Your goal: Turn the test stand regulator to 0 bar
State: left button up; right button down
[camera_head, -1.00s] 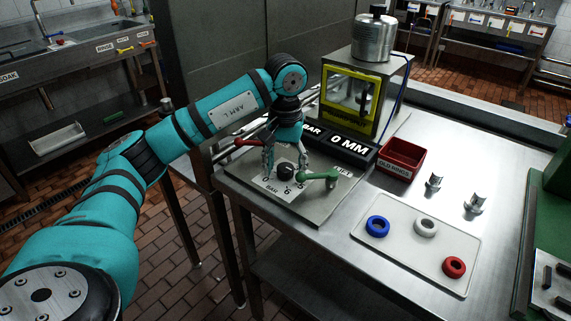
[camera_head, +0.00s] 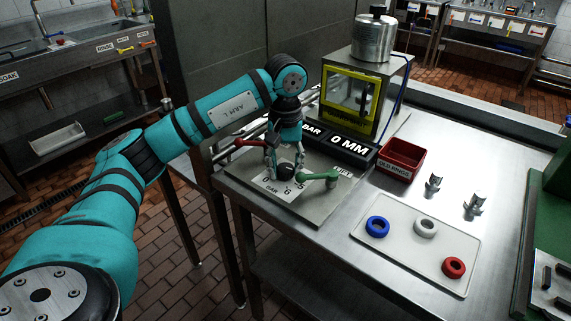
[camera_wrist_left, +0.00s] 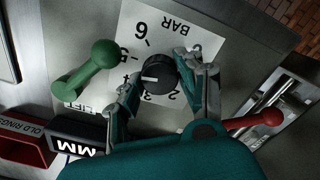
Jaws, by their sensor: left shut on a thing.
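The regulator is a round black knob (camera_head: 285,170) on a white dial plate (camera_head: 271,188) marked BAR, on the steel test stand. The knob also shows in the left wrist view (camera_wrist_left: 158,74), with numbers such as 6, 5, 4, 3 and 2 around it. Its white mark points left in that view, near the 4. My left gripper (camera_head: 286,166) reaches down over the dial and is shut on the knob, one finger on each side; the left wrist view shows both fingers (camera_wrist_left: 160,70) against it. The fingers hide part of the dial. My right gripper is not in view.
A green lever (camera_head: 319,177) stands close right of the knob, a red lever (camera_head: 252,141) close left. Behind are the 0 MM display (camera_head: 350,145) and a yellow-framed chamber (camera_head: 349,98). A red bin (camera_head: 401,158) and a ring tray (camera_head: 400,255) lie right.

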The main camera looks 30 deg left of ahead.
aim_at(285, 167)
pick_arm(q)
jog(key=n, duration=0.4)
jog(key=shift+n, duration=0.3)
jog(key=n, duration=0.4)
jog(key=shift+a+r+n+p, duration=0.1)
jog(key=shift+n+p, duration=0.2)
jog(key=shift+p, duration=0.05)
jog(key=n, duration=0.4)
jog(key=shift+n, duration=0.3)
jog(key=shift+s+n+p, duration=0.1)
jog(key=shift+n+p, duration=0.25)
jog(key=shift+n, duration=1.65)
jog(key=o, duration=1.2)
jog(key=shift+c, duration=0.2)
notch_tip(285, 167, up, 12)
